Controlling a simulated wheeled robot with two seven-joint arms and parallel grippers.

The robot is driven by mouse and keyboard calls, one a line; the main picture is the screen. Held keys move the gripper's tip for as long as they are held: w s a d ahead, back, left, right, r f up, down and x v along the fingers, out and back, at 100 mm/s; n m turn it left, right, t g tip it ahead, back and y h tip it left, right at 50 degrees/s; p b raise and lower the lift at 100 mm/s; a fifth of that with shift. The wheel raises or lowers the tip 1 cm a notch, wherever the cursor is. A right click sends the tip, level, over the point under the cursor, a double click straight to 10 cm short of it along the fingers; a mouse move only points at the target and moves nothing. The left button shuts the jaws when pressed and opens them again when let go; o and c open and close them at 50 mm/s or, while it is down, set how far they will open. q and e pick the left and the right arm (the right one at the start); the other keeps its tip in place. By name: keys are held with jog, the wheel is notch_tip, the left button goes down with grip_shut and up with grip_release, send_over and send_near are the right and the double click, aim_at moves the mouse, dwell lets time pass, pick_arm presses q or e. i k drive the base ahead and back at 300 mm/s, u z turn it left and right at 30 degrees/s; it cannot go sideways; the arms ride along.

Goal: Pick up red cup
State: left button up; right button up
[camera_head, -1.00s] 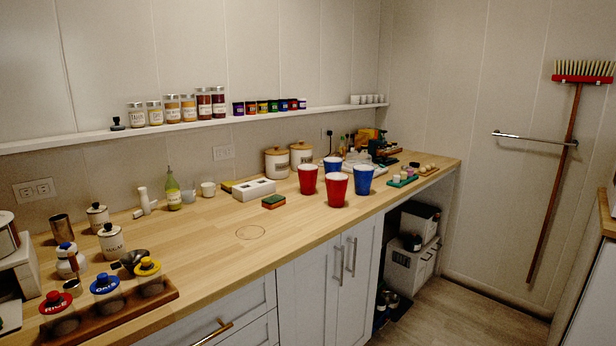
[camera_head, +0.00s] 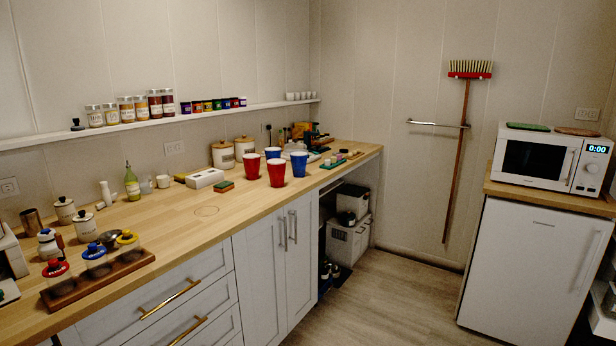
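Two red cups stand upright on the wooden counter (camera_head: 165,228) in the head view. The nearer red cup (camera_head: 276,174) is close to the counter's front edge. The other red cup (camera_head: 251,167) stands behind it and to the left. Two blue cups stand beside them: one blue cup (camera_head: 299,165) to the right and another blue cup (camera_head: 273,153) behind. Neither of my grippers shows in this view.
A sponge (camera_head: 224,187) and a white box (camera_head: 205,178) lie left of the cups. A jar rack (camera_head: 95,284) is at the near left. Cabinets (camera_head: 275,262) run below the counter. A white fridge (camera_head: 535,262) with a microwave (camera_head: 549,160) stands right. The floor (camera_head: 400,300) between is clear.

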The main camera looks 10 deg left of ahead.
aim_at(252, 160)
jog(key=u, duration=1.55)
jog(key=k, duration=0.1)
jog(key=z, duration=2.25)
jog(key=i, duration=1.95)
jog(key=u, duration=1.05)
jog(key=i, duration=1.2)
jog(key=u, duration=1.3)
